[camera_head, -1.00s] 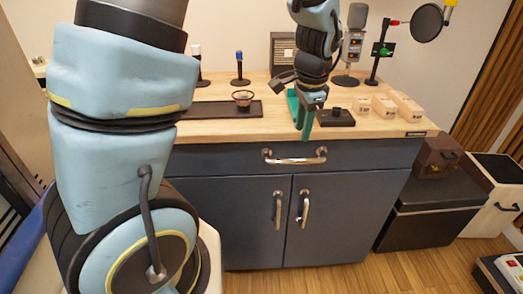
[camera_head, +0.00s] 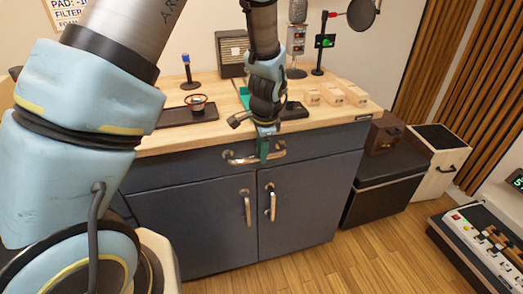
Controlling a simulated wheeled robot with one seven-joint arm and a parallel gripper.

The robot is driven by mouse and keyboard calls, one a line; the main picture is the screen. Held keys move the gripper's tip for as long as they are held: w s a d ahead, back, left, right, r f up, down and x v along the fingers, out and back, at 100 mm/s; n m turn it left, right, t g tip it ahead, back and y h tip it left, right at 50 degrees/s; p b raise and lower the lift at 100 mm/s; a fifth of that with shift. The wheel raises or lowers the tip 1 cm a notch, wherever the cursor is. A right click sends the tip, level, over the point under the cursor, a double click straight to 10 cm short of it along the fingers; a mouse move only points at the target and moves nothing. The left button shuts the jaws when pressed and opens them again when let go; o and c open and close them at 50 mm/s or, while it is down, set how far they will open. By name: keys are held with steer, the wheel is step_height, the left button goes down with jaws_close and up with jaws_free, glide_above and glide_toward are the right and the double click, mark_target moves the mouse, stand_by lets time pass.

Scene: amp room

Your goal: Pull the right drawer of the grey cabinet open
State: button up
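The grey cabinet (camera_head: 318,210) has a dark blue-grey front and a wooden top. Its visible drawer (camera_head: 325,142) spans above two doors and looks shut, its front flush. Its horizontal metal handle (camera_head: 238,158) is near the middle of the drawer front. My gripper (camera_head: 264,150) points down in front of this handle, with its teal fingers overlapping the handle's middle to right part. I cannot tell whether the fingers touch it or how far apart they are. My arm hides the cabinet's left part.
Two vertical door handles (camera_head: 247,208) (camera_head: 270,202) lie below the drawer. Small wooden blocks (camera_head: 333,93) and a dark tray (camera_head: 176,116) with a bowl (camera_head: 197,104) rest on the top. A black box (camera_head: 388,190) stands at right. The wooden floor (camera_head: 355,262) in front is clear.

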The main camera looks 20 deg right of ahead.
steer(key=shift+f, duration=0.35)
steer(key=shift+c, duration=0.2)
jaws_close()
stand_by(1.0)
